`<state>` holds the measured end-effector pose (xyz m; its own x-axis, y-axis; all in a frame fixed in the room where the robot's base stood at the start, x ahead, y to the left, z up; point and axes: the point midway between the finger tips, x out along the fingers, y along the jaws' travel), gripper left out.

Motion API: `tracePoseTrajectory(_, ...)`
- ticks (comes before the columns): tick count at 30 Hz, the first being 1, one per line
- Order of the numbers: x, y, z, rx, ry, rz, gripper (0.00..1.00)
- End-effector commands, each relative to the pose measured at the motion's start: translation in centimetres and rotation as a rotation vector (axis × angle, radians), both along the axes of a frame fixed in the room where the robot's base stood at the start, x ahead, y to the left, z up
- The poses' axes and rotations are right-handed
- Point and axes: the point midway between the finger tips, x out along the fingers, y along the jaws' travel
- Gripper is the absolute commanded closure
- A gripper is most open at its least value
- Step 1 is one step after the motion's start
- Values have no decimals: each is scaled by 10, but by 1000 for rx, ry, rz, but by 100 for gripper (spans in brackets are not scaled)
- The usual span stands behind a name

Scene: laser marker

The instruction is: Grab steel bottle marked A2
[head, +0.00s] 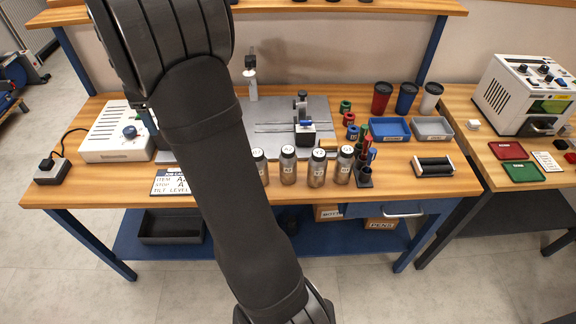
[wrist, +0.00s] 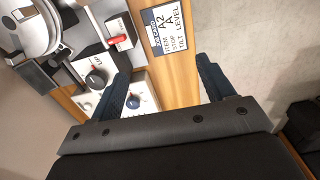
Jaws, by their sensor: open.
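The job card (head: 172,186) lies left of my arm; in the wrist view the card (wrist: 170,32) reads item A2, stop A, tilt level. My gripper (wrist: 165,82) is open and empty, fingers wide apart. No bottle shows in the wrist view.
The grey fixture plate (head: 270,112) lies behind the bottles. A white control box (head: 112,138) stands at the left. A dark stand with coloured pieces (head: 365,172) is close right of the rightmost bottle. Blue (head: 390,130) and grey (head: 432,129) trays and a roller (head: 434,167) lie farther right.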

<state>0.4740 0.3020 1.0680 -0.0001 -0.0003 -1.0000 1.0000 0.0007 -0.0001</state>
Motion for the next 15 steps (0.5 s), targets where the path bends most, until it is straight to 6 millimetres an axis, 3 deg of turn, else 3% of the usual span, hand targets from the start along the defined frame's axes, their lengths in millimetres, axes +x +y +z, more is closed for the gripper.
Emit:
tracePoseTrajectory(5, 17, -58, -1, 0, 0, -20, 26)
tracePoseTrajectory(10, 28, -149, -5, 0, 1, -35, 26)
tracePoseTrajectory(15, 22, -234, -9, 0, 0, -45, 26)
